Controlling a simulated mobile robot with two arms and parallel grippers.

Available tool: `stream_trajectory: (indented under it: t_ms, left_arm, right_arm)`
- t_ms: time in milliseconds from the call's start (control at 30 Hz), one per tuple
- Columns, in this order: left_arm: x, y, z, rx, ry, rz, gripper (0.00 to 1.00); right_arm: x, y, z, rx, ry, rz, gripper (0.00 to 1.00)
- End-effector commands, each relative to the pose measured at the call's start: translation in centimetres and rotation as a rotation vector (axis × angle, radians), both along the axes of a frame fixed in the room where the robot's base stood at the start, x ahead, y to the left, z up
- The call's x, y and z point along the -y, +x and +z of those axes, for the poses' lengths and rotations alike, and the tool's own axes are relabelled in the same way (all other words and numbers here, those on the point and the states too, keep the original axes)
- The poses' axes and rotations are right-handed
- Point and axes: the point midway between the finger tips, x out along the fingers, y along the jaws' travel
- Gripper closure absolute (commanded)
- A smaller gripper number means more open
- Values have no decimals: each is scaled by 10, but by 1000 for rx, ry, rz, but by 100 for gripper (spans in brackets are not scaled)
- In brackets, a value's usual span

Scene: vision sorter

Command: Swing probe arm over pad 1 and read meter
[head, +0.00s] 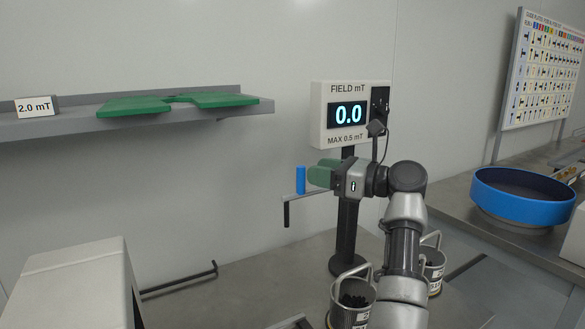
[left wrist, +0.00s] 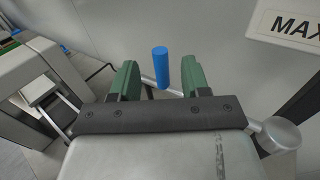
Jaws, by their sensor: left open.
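The meter (head: 349,114) reads 0.0 under "FIELD mT", with "MAX 0.5 mT" below, on a dark post. The thin grey probe arm (head: 293,197) reaches left from the post, its black probe tip (head: 286,214) hanging down. A blue upright handle (head: 301,180) stands on the arm. My left gripper (head: 317,176), with green fingers, is open just right of the handle. In the left wrist view the blue handle (left wrist: 161,66) stands in the gap between the open fingers (left wrist: 160,80), apart from both. No pad marked 1 is readable. My right gripper is out of view.
A grey shelf (head: 60,127) at left holds green plates (head: 134,106) and a "2.0 mT" sign (head: 35,107). A pale box (head: 75,285) stands lower left. Metal cups (head: 353,300) are below my arm. A blue round tray (head: 522,196) is at right.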

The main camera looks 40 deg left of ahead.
Motion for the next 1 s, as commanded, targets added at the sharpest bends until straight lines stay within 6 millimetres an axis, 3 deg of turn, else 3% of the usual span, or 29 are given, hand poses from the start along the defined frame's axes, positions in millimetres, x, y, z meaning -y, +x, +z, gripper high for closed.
stream_trajectory:
  t_ms: [100, 300, 733, 767, 1000]
  left_arm:
    - [-23, -8, 1, -1, 0, 5, 54]
    - [-52, -17, 1, 0, 0, 3, 54]
    - [-63, -20, 0, -1, 0, 1, 54]
    - [-63, -20, 0, -1, 0, 1, 55]
    - [-63, -20, 0, -1, 0, 1, 92]
  right_arm:
    - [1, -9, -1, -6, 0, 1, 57]
    - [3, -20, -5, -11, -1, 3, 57]
    - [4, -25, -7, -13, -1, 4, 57]
    - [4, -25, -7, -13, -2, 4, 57]
    - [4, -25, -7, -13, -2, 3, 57]
